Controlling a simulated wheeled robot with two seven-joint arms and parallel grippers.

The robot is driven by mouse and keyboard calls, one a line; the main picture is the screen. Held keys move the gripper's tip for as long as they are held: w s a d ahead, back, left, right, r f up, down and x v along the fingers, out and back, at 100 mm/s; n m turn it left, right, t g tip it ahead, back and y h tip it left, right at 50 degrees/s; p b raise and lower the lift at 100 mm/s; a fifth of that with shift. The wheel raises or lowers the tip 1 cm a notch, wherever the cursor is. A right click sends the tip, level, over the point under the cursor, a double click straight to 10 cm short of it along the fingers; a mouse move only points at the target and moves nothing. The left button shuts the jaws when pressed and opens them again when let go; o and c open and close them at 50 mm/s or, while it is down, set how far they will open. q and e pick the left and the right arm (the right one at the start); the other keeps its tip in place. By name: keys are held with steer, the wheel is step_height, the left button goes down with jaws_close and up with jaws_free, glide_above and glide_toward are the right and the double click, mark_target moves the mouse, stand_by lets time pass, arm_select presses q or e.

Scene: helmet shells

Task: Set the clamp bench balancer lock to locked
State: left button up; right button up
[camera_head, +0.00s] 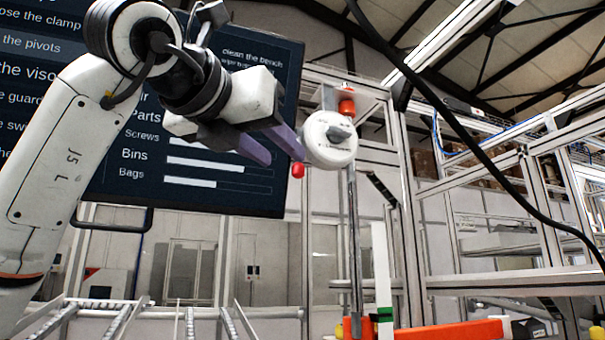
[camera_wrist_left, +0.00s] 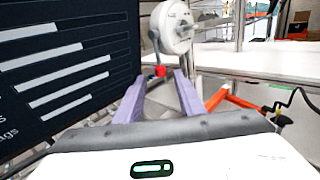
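The balancer (camera_head: 328,138) is a white round drum with a grey knob on its face, hanging beside a metal post. It also shows in the left wrist view (camera_wrist_left: 174,27). A grey lever with a red ball end (camera_wrist_left: 160,71) hangs down from the drum; the red ball (camera_head: 298,170) also shows in the head view. I cannot tell which lock position this is. My left gripper (camera_head: 283,159) has two purple fingers apart, with nothing held. Its tips are close to the red ball, which appears in line with the gap between them. My right gripper is not in view.
A dark screen (camera_head: 230,190) with text stands behind the left arm. An orange-red bar (camera_head: 450,330) lies low on the right, by a white upright strip (camera_head: 382,270). A black cable (camera_head: 470,150) crosses the upper right. Metal framing stands behind.

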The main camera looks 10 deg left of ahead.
mark_target(296, 167)
arm_select(q)
steer(key=w, duration=0.2)
steer(key=w+d+p, duration=0.1)
steer(key=w, duration=0.2)
steer(key=w+p, duration=0.1)
steer(key=w, duration=0.2)
steer(key=shift+d, duration=0.3)
jaws_close()
